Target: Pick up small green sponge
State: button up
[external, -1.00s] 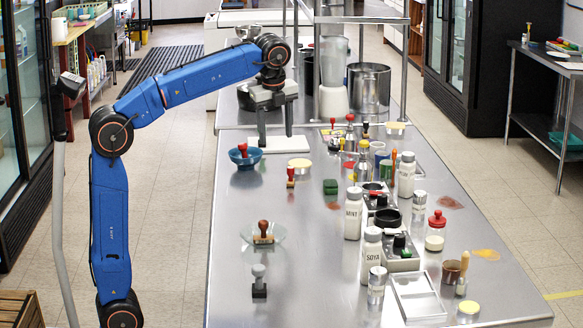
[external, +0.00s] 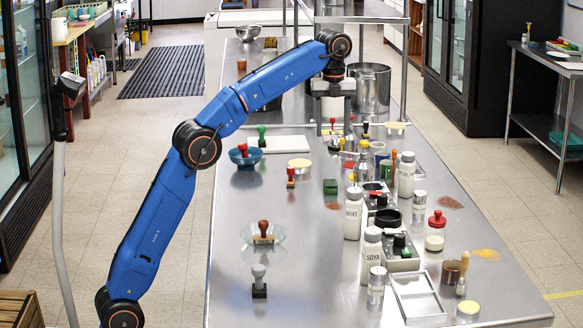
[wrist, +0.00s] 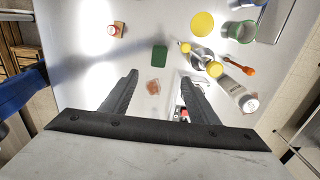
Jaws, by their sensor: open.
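The small green sponge (external: 330,187) is a dark green block lying flat on the steel counter, left of the bottles. It also shows in the wrist view (wrist: 160,55), just beyond the fingertips and roughly between their lines. My gripper (external: 334,130) is above the counter, farther back than the sponge in the external view. The sponge is apart from both fingers and wholly visible there.
A red-handled stamp (external: 290,177) stands left of the sponge, and a round yellow item (external: 299,163) lies behind it. A white MINT bottle (external: 353,215) and several jars crowd the right. A reddish stain (external: 333,205) lies close by.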

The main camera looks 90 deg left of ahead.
aim_at(331, 182)
notch_tip(331, 182, down, 17)
jog(key=shift+s+r, duration=0.1)
jog(key=c, duration=1.1)
jog(key=shift+c, duration=0.2)
